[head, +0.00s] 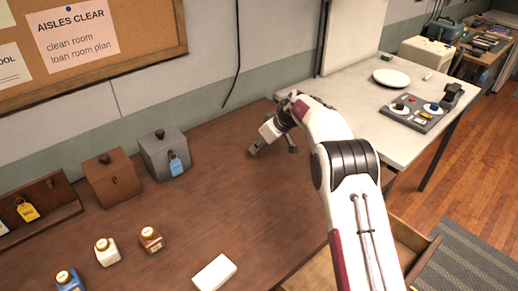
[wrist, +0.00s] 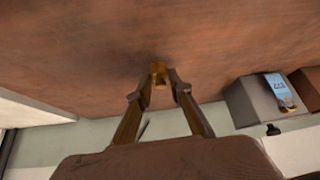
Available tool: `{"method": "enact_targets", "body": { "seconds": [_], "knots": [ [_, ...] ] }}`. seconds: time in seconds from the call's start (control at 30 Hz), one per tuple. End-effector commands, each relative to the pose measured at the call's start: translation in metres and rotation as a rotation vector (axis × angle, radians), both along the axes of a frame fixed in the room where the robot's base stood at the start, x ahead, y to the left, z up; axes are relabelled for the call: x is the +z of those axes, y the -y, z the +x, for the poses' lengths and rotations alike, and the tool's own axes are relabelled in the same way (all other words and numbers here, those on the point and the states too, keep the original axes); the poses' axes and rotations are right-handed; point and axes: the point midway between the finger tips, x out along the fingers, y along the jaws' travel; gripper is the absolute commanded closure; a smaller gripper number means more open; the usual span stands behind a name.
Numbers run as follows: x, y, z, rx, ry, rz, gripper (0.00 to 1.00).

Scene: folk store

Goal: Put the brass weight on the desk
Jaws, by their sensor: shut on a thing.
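In the head view my gripper (head: 258,148) is low over the back right part of the brown wooden desk (head: 225,195). The weight is too small there to make out clearly. The desk surface (wrist: 90,45) fills the upper wrist view beyond the fingertips. The weight is close to it, but I cannot tell whether it touches.
A grey box (head: 166,153) with a blue tag and a brown box (head: 112,178) stand left of my gripper. Several small bottles and a white block (head: 214,273) are nearer the front. A white table (head: 355,85) adjoins at right. An open drawer (head: 411,242) sticks out at lower right.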

Motion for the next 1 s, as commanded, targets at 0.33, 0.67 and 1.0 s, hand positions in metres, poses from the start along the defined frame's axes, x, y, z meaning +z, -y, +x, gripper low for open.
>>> {"method": "enact_targets", "body": {
  "seconds": [0.33, 0.67, 1.0],
  "knots": [
    [-0.013, 0.0, 0.0, -0.001, 0.002, 0.001, 1.0],
    [-0.016, 0.0, 0.0, -0.001, 0.001, 0.0, 0.78],
    [-0.016, 0.0, 0.0, -0.001, 0.001, 0.0, 0.63]
  ]
}}
